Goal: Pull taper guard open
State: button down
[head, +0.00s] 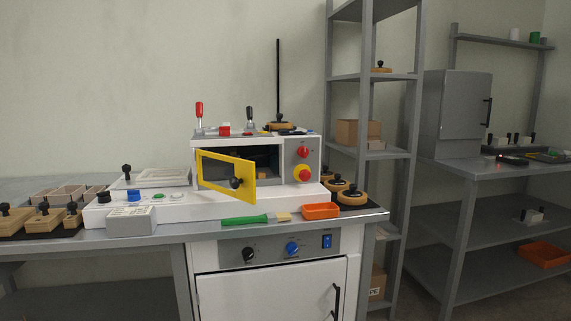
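The taper guard is a yellow-framed door (249,182) with a dark clear pane and a black knob (236,183). It is on the front of the white and grey machine (309,158). The guard stands partly open, swung outward from its left side, and part of the dark chamber (268,154) shows above and behind it. My gripper is not in the head view, so its position relative to the guard cannot be told.
The bench (215,233) carries a green-handled tool (245,219), an orange tray (321,211) and a grey box (131,220) in front of the machine. Wooden blocks with black knobs (42,217) sit at left. Tall shelving (367,80) stands at right.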

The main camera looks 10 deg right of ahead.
aim_at(244, 181)
jog(key=u, duration=0.2)
jog(key=i, duration=0.75)
jog(key=u, duration=0.55)
